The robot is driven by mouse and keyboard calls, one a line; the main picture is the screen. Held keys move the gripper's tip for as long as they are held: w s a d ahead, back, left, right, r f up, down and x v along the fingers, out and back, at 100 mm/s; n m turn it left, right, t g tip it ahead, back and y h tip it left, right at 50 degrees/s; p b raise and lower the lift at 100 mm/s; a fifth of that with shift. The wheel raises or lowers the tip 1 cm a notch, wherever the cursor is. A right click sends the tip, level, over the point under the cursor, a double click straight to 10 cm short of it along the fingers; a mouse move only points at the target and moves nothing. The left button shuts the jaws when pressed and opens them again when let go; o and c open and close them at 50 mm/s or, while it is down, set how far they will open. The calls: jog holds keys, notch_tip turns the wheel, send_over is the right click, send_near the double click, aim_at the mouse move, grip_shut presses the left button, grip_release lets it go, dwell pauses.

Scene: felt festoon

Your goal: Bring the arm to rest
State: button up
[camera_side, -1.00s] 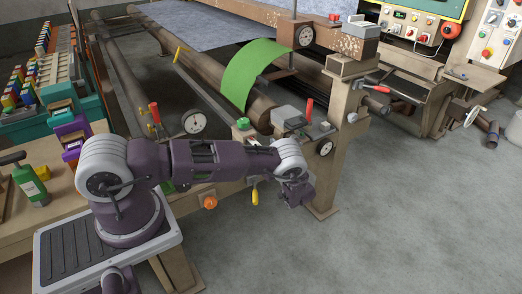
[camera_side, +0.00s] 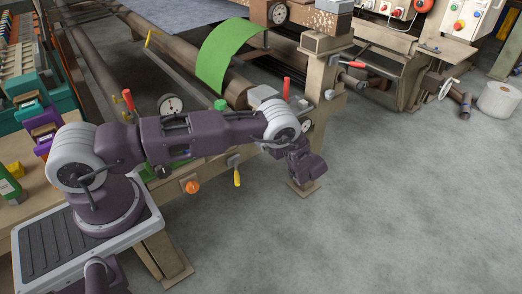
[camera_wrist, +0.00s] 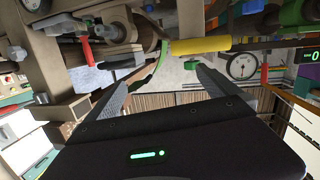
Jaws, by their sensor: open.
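My arm, purple and grey, reaches to the right along the front of the machine in the side view. My gripper (camera_side: 308,168) hangs at its end, in front of the machine's right leg, over the grey floor. Its fingers are too small to make out there. In the wrist view my gripper (camera_wrist: 161,76) shows two dark fingers spread wide apart. Nothing is held between them.
A yellow handle (camera_wrist: 200,46) and a dial (camera_wrist: 242,66) lie beyond the fingers. The roller machine carries a green felt strip (camera_side: 226,54), an orange knob (camera_side: 192,187) and red levers (camera_side: 286,88). The floor (camera_side: 400,210) to the right is clear.

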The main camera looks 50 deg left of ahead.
jog(key=w+d+r+m+t+h, duration=0.1)
jog(key=w+d+r+t+h, duration=0.25)
jog(key=r, duration=0.35)
jog(key=w+d+r+m+t+h, duration=0.2)
jog(key=w+d+r, duration=0.1)
jog(key=w+r, duration=0.3)
jog(key=w+d+r+m+t+h, duration=0.1)
jog(key=w+d+r+t+h, duration=0.2)
jog(key=r, duration=0.5)
jog(key=s+d+r+m+h, duration=0.4)
jog(key=d+r+h, duration=0.25)
jog(key=r, duration=0.55)
jog(key=s+d+r+m+g+h, duration=0.1)
jog(key=s+d+r+m, duration=0.1)
jog(key=s, duration=0.6)
jog(key=s+d+r+m+h, duration=0.1)
jog(key=s+d+r+m, duration=0.1)
jog(key=s, duration=0.5)
jog(key=s+d+r+m+g+h, duration=0.1)
jog(key=s+d+r+m, duration=0.15)
jog(key=s, duration=0.55)
jog(key=s+a+f+m+g+y, duration=0.1)
jog(key=s+f, duration=0.3)
jog(key=s, duration=0.6)
jog(key=s+a+f+m+g, duration=0.2)
jog(key=s+a+f, duration=0.1)
jog(key=s, duration=0.8)
jog(key=shift+f+y, duration=0.4)
jog(key=shift+f, duration=0.15)
